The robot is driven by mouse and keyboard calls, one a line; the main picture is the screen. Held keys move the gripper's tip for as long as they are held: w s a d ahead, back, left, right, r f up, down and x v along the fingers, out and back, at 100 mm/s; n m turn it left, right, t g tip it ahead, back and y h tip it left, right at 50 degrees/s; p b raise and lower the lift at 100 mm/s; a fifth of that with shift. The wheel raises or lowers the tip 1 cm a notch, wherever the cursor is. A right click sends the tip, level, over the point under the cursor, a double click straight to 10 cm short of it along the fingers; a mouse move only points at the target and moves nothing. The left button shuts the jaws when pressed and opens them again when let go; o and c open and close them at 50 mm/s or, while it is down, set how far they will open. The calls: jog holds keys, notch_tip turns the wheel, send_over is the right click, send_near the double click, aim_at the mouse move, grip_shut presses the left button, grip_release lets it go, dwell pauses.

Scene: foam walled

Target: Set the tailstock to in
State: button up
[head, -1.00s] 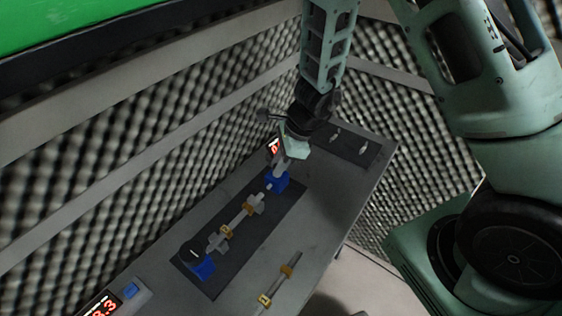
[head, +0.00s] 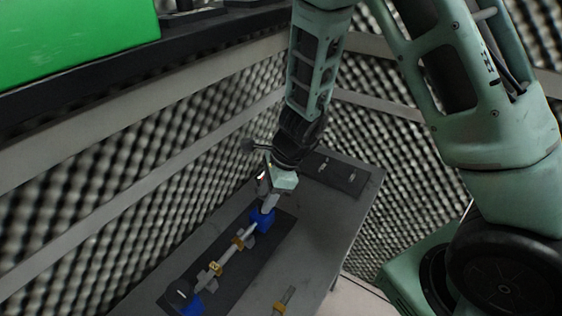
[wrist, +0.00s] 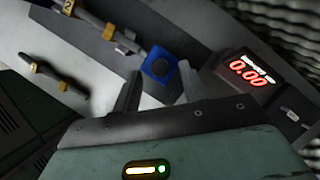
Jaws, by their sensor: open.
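A blue block with a dark round knob (wrist: 160,66), which looks like the tailstock, stands at the far end of a dark fixture strip; it also shows in the head view (head: 263,221). My gripper (wrist: 160,69) is open, with one finger on each side of this block in the wrist picture. I cannot tell whether the fingers touch it. In the head view my gripper (head: 269,203) is just above the block and hides part of it. A grey shaft with yellow numbered collars (head: 228,256) runs from it towards a second blue block (head: 193,306).
A red digital display reading 0.00 (wrist: 249,71) stands beside the block. A loose shaft with yellow collars (wrist: 49,73) lies on the grey table. A dark mat with small parts (head: 338,174) is at the far end. Foam walls (head: 110,205) close in the table.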

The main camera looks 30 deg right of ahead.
jog(key=p+v, duration=0.3)
jog(key=v, duration=1.2)
jog(key=shift+r, duration=0.2)
jog(key=s+a+n+h+b, duration=0.1)
jog(key=s+a+n, duration=0.2)
jog(key=s+n, duration=0.3)
jog(key=s+a+r+n+h+b, duration=0.1)
jog(key=s+a+n, duration=0.3)
jog(key=n, duration=0.9)
jog(key=s+a+r+n+g+h+b, duration=0.1)
jog(key=s+a+n, duration=0.3)
jog(key=s+n, duration=0.5)
jog(key=shift+s+n+h, duration=0.4)
jog(key=shift+s, duration=0.05)
